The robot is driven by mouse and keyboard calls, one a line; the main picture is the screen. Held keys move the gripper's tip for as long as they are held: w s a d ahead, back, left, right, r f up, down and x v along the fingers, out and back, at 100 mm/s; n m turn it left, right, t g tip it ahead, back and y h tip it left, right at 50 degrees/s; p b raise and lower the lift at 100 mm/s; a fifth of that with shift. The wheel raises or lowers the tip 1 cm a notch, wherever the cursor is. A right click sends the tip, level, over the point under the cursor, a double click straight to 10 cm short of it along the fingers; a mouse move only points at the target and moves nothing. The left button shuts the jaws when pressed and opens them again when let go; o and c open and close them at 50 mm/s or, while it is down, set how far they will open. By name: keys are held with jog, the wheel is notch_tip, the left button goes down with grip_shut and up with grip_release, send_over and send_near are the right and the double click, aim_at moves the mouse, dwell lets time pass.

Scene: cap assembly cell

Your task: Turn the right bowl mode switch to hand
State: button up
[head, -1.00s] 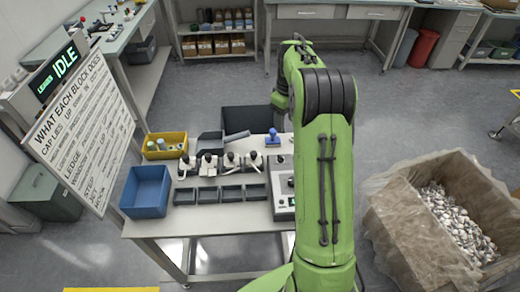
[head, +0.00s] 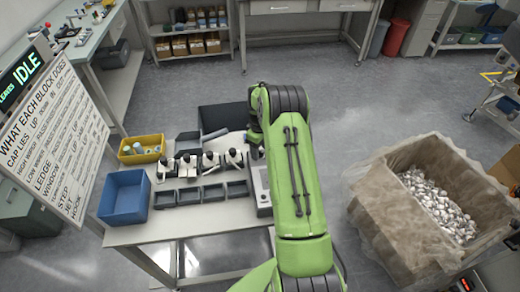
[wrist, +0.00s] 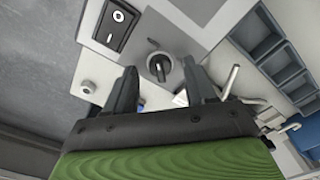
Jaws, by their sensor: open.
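In the wrist view, a dark selector knob (wrist: 160,70) with a raised bar sits on a grey plate (wrist: 146,49). It looks like a mode switch, but no position label is readable. My gripper (wrist: 160,77) is open, with one dark finger on each side of the knob in the picture. Whether the fingers touch it or stand above it I cannot tell. In the head view my green arm reaches over the bench and hides the gripper's fingers. It also covers most of the grey control box (head: 262,190).
Black trays (head: 200,194), a blue bin (head: 124,197) and a yellow bin (head: 142,149) stand left on the bench. A lined carton (head: 380,215) stands right.

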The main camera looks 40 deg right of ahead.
jog(key=shift+f, duration=0.2)
grip_shut()
